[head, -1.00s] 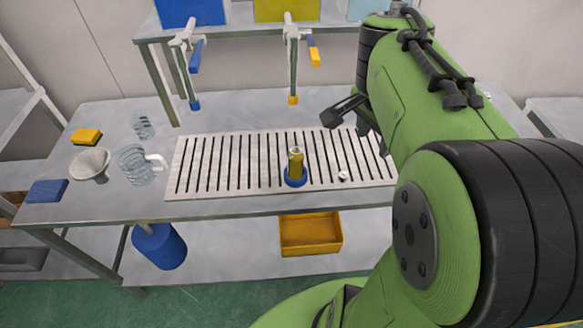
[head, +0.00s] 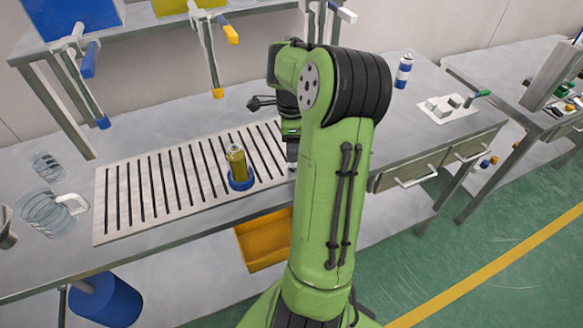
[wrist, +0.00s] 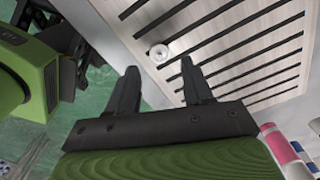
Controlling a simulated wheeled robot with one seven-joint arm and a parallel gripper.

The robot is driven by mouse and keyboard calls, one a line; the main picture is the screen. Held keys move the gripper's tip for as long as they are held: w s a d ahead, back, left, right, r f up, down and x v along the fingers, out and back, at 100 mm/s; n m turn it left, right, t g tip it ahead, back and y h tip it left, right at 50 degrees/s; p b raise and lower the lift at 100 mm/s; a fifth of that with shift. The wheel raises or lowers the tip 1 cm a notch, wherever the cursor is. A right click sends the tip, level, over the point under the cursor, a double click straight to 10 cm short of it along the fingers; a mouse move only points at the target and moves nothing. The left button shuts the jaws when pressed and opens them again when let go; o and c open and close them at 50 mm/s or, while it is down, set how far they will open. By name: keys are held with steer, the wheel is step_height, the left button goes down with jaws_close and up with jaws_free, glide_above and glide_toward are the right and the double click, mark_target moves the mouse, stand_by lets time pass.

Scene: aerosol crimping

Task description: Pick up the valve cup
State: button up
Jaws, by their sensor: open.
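The valve cup (wrist: 160,54) is a small round white piece with a darker centre. In the wrist view it lies on the pale slotted rack (wrist: 225,22), near the rack's edge. My gripper (wrist: 160,75) is open and empty, its two dark fingers apart. The cup appears just beyond the fingertips, roughly between them, and is not held. In the head view my arm hides the cup and most of the gripper. A gold can (head: 237,163) stands upright in a blue round holder (head: 241,181) on the rack, left of my arm.
Pump handles (head: 212,62) hang from the shelf behind the rack. A yellow bin (head: 262,243) sits below the bench. A blue-and-white can (head: 403,71) and a white board (head: 447,107) are at the right.

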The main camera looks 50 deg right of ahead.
mark_target(293, 164)
step_height(293, 164, down, 5)
steer(key=shift+f+b, duration=0.1)
steer(key=shift+b, duration=0.65)
steer(key=shift+s, duration=0.1)
jaws_close()
